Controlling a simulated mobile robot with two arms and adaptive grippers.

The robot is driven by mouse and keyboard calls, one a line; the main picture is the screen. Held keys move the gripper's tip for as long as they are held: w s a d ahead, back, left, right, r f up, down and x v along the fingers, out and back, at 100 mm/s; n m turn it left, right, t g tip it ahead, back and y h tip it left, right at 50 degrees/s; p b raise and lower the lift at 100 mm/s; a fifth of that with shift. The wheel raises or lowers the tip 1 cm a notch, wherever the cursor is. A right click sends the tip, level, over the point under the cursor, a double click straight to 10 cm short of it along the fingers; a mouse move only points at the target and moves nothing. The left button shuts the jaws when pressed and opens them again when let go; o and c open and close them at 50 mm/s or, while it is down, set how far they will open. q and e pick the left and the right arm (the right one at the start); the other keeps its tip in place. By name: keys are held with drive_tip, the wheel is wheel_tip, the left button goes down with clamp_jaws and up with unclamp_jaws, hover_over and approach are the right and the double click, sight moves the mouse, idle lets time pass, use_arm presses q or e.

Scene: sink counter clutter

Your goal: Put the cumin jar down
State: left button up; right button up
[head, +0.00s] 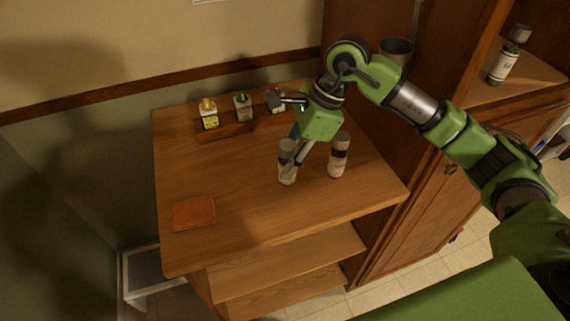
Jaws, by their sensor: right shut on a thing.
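My right gripper (296,162) reaches down over the wooden counter and is shut on a small jar with a grey-brown cap, which I take as the cumin jar (287,176). Its label is too small to read. The jar is upright, at or just above the counter top (235,175); I cannot tell whether it touches. My left gripper is not in view.
At the back, bottles with yellow (209,116), green (243,108) and red (277,102) caps stand by a low wooden rack (238,130). A flat reddish-brown block (193,213) lies front left. A bottle (507,58) stands on the right shelf.

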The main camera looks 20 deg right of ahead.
drive_tip(key=shift+w+a+f, duration=0.15)
drive_tip(key=shift+w+f, duration=0.2)
drive_tip(key=f, duration=0.2)
drive_tip(key=f+p, duration=0.1)
drive_tip(key=shift+w+f, duration=0.2)
drive_tip(key=shift+f, duration=0.25)
drive_tip(key=o, duration=0.8)
drive_tip(key=shift+f, duration=0.1)
drive_tip(key=shift+c, duration=0.2)
drive_tip(key=o, duration=0.4)
